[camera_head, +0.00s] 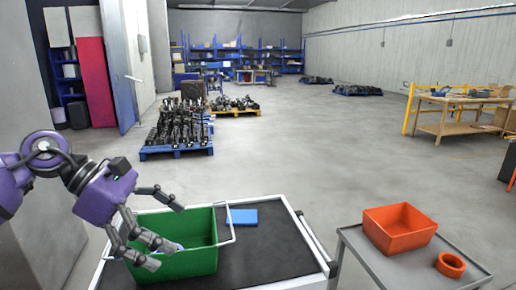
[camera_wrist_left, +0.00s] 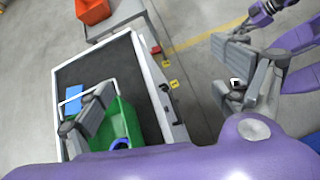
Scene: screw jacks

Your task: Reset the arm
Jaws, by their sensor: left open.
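My left gripper (camera_head: 165,232) is open, with its grey fingers spread above the left side of a green bin (camera_head: 200,262). No object is held between its fingers, which also show wide apart in the left wrist view (camera_wrist_left: 162,75). The green bin has a pale wire handle and stands on a dark-topped cart (camera_head: 265,262). A blue rounded part lies inside the bin, seen in the left wrist view (camera_wrist_left: 121,143); the fingers partly hide it in the head view.
An orange bin (camera_head: 399,236) and an orange ring (camera_head: 451,265) sit on a grey side table (camera_head: 385,272) to the right, across a gap. Loaded pallets (camera_head: 177,150) stand farther back; the floor between is clear.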

